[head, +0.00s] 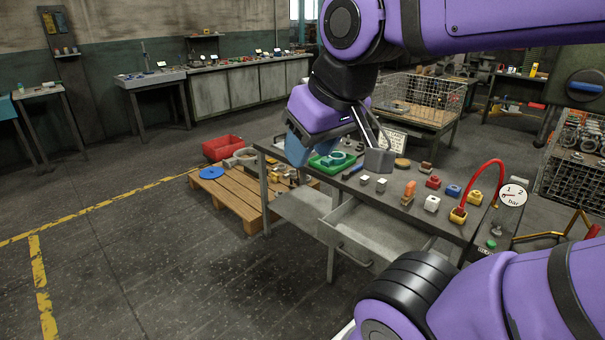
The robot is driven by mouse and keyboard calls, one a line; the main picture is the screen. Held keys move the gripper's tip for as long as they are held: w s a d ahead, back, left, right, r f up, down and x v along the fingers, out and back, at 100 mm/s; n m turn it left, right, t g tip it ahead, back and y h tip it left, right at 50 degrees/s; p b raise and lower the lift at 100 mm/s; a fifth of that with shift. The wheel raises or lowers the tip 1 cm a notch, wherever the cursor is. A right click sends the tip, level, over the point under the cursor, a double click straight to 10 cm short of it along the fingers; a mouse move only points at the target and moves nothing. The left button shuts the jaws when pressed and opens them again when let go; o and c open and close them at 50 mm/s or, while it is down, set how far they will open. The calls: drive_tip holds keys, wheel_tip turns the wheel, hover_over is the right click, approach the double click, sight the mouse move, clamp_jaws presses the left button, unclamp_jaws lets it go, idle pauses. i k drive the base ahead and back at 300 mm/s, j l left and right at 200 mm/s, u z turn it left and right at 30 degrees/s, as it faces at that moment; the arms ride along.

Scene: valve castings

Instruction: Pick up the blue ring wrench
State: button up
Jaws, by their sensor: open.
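My gripper (338,157) is open above the far left part of the grey workbench (400,205), with one bluish finger at left and one grey finger at right. A small blue piece (352,173) lies on the bench just below and between the fingers, close to the right one. It may be the blue ring wrench, but it is too small and too partly hidden to tell its shape. A green tray (318,164) with teal-green ring-shaped parts lies behind it, between the fingers in the picture. I cannot tell whether the gripper touches anything.
Several small coloured blocks and castings stand along the bench, with a red hose (482,170) and a pressure gauge (513,194) at right. A drawer (375,233) stands open in front. A pallet (240,195) with a red bin (222,147) is at left. The left floor is clear.

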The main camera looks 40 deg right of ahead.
sight(345, 175)
drive_tip(key=i+j, duration=0.25)
drive_tip(key=i, duration=0.25)
drive_tip(key=i+j, duration=0.3)
drive_tip(key=i, duration=0.2)
drive_tip(key=i+j, duration=0.25)
drive_tip(key=i, duration=0.25)
drive_tip(key=i+l+z, duration=0.1)
drive_tip(key=i+z, duration=0.5)
drive_tip(key=z, duration=0.2)
drive_tip(key=i+j+z, duration=0.1)
drive_tip(key=i+z, duration=0.15)
drive_tip(key=z, duration=0.15)
drive_tip(key=i+j+z, duration=0.2)
drive_tip(key=z, duration=0.2)
drive_tip(key=i+z, duration=0.25)
drive_tip(key=z, duration=0.15)
drive_tip(key=i+j+z, duration=0.15)
drive_tip(key=z, duration=0.25)
drive_tip(key=i+j+z, duration=0.2)
drive_tip(key=i+z, duration=0.2)
drive_tip(key=i+j+z, duration=0.15)
drive_tip(key=j+z, duration=0.25)
drive_tip(key=l, duration=0.15)
